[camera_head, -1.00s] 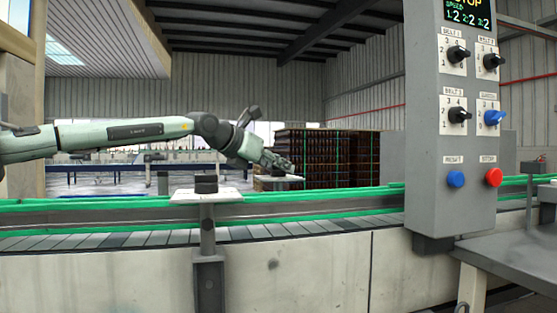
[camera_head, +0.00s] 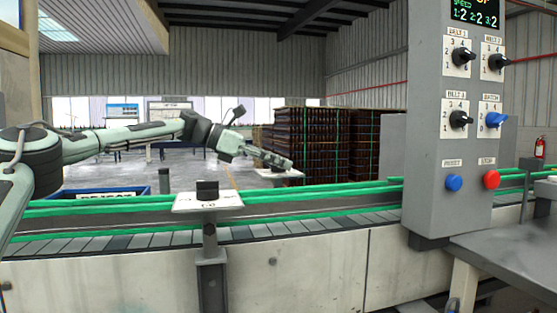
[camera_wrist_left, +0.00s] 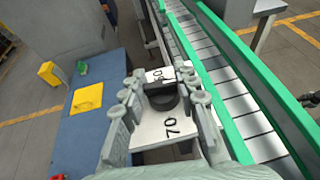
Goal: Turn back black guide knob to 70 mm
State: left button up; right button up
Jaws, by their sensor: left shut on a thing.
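My left gripper (camera_head: 275,159) reaches across the conveyor to the far white plate (camera_head: 292,173). In the left wrist view the gripper (camera_wrist_left: 163,98) has a finger on each side of a black guide knob (camera_wrist_left: 164,102) and is shut on it. The knob sits on a white scale plate (camera_wrist_left: 150,133) with "70" printed on the side nearer the wrist camera and another number, partly covered, beyond the knob. I cannot tell where the knob points. A second black knob (camera_head: 207,190) stands free on the near white plate (camera_head: 225,201). My right gripper is not in view.
Green guide rails (camera_head: 330,193) run along the slatted conveyor (camera_head: 160,239). A grey control panel (camera_head: 425,130) with dials and buttons stands at right. A blue surface (camera_wrist_left: 88,140) with a yellow square lies beside the gripper. Stacked dark crates (camera_head: 310,145) stand behind.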

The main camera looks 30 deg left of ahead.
pick_arm(q)
jog(key=shift+f+m+g+h, duration=0.1)
jog(key=shift+m+g+h, duration=0.6)
jog(key=shift+m+g, duration=0.35)
jog(key=shift+m, duration=0.25)
jog(key=o, duration=1.2)
jog(key=shift+c, duration=0.2)
